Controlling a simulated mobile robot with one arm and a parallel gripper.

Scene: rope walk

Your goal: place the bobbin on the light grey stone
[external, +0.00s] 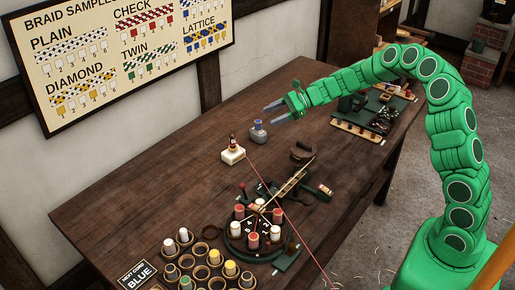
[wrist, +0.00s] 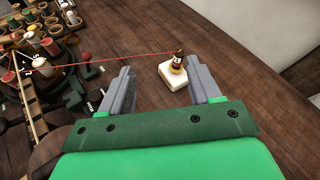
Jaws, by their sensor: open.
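My gripper (external: 270,111) is open and empty, held above the table near its back edge; its two grey fingers also show in the wrist view (wrist: 160,66). A small grey piece with a blue top (external: 258,133) stands on the table below the fingers; I cannot tell whether it is a bobbin on a stone. A pale, off-white block (external: 233,156) lies in front and left of it, bearing an upright brown, red and yellow piece, likely a bobbin (external: 232,143). In the wrist view this block (wrist: 174,79) and its piece (wrist: 179,62) lie beyond the fingers.
A red cord (external: 285,212) runs from near the pale block across the table. A round braiding stand with several bobbins (external: 254,232) and cups of bobbins (external: 200,265) fill the front. A green tool tray (external: 375,115) is at the far right. The table's left part is clear.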

